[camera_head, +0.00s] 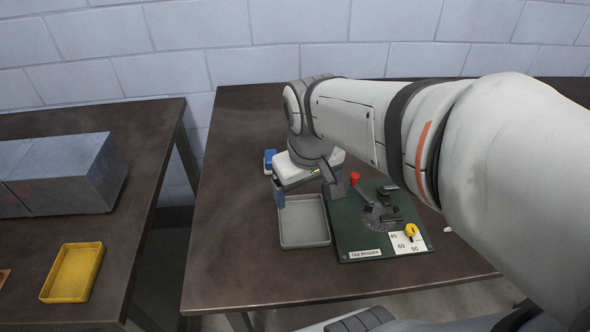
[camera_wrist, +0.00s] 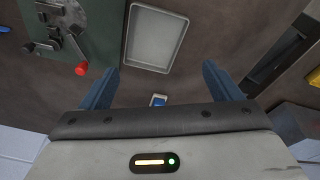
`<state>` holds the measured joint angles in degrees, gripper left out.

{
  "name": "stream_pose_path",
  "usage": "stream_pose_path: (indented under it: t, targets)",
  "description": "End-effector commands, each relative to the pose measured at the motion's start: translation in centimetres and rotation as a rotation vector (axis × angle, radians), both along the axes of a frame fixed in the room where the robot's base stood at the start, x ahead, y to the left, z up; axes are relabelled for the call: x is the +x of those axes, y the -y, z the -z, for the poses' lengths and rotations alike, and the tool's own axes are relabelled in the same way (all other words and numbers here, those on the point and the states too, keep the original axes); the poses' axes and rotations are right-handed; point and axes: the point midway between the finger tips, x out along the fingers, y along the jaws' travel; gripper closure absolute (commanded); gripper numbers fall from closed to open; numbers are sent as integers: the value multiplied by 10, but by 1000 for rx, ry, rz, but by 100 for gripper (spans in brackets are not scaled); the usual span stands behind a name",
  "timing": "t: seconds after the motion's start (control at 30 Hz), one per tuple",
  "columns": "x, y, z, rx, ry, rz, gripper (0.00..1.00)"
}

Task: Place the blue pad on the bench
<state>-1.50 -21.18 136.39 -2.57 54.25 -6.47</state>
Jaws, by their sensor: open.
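A small blue block with a pale patch (camera_wrist: 158,100) sits on the brown bench (camera_head: 235,235) behind the grey tray; in the head view it shows as a blue item (camera_head: 270,158) left of my wrist. It may be the blue pad, but I cannot tell for sure. My gripper (camera_wrist: 160,70) is open and empty, with blue fingers spread on either side of the block in the wrist view. In the head view my gripper (camera_head: 308,205) hangs above the back of the tray. The height gap cannot be judged.
The empty grey tray (camera_head: 304,242) lies beside the green tab bender board (camera_head: 355,238) with its red knob (camera_head: 355,177). Another blue item (camera_wrist: 5,29) shows at the wrist view's edge. A left table holds a metal box (camera_head: 90,180) and yellow tray (camera_head: 62,298). Bench left of the tray is clear.

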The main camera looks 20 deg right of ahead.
Motion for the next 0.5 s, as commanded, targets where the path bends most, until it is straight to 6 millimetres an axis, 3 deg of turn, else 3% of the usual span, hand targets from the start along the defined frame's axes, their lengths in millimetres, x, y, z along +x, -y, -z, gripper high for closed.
stream_pose_path:
  t: [0.1, 0.2, 0.5]
  targets:
    - [-24, 0, 8, 36, 29, 91, 15]
    - [-33, 1, 13, 55, 43, 135, 15]
    - [-37, 1, 15, 62, 46, 155, 15]
